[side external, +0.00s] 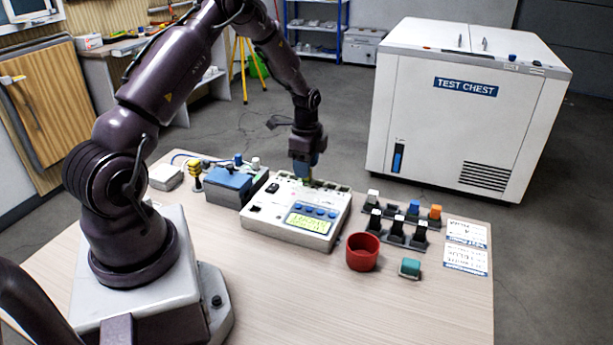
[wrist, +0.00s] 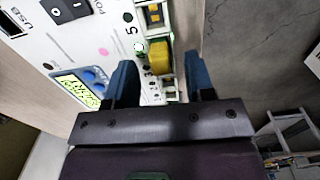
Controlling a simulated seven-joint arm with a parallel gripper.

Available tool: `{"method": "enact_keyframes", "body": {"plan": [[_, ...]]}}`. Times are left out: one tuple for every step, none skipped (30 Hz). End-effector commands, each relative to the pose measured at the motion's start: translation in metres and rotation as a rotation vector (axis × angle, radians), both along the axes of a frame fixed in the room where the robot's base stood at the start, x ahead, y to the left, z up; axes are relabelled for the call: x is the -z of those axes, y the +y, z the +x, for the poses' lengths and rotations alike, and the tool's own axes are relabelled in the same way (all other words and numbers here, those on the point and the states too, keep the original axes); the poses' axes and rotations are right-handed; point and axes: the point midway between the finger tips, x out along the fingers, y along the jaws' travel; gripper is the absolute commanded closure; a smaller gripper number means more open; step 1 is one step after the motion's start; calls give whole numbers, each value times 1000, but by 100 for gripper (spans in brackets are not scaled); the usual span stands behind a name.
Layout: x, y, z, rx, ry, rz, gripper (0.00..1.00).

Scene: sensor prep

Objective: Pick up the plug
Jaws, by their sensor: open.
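A yellow block, which looks like the plug (wrist: 160,62), stands at a row of sockets along the edge of the white device (wrist: 100,40). My gripper (wrist: 160,80) is open in the wrist view, with its blue fingers on either side of the block and a gap at the right finger.
A blue box (side external: 231,186) stands left of the device. A red cup (side external: 362,252), a teal block (side external: 410,268) and small black stands with coloured tops (side external: 397,232) are to the right. Printed sheets (side external: 466,248) lie at the table's right. The front table is clear.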

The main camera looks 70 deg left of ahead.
Motion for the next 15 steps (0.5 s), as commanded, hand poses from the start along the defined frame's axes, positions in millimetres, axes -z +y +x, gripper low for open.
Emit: {"method": "enact_keyframes", "body": {"plan": [[9, 0, 0, 0, 4, -2, 51], [13, 0, 0, 0, 2, -2, 51], [17, 0, 0, 0, 1, -1, 51], [20, 0, 0, 0, 1, -1, 51], [21, 0, 0, 0, 0, -1, 51], [23, 0, 1, 0, -1, -1, 51], [24, 0, 1, 0, -1, -1, 51], [24, 0, 1, 0, -1, -1, 51], [24, 0, 1, 0, -1, -1, 51], [24, 0, 1, 0, -1, -1, 51], [24, 0, 1, 0, -1, 0, 51], [24, 0, 1, 0, -1, -1, 51], [24, 0, 1, 0, -1, -1, 51], [23, 0, 1, 0, -1, -1, 58], [23, 0, 1, 0, -1, -1, 67]]}}
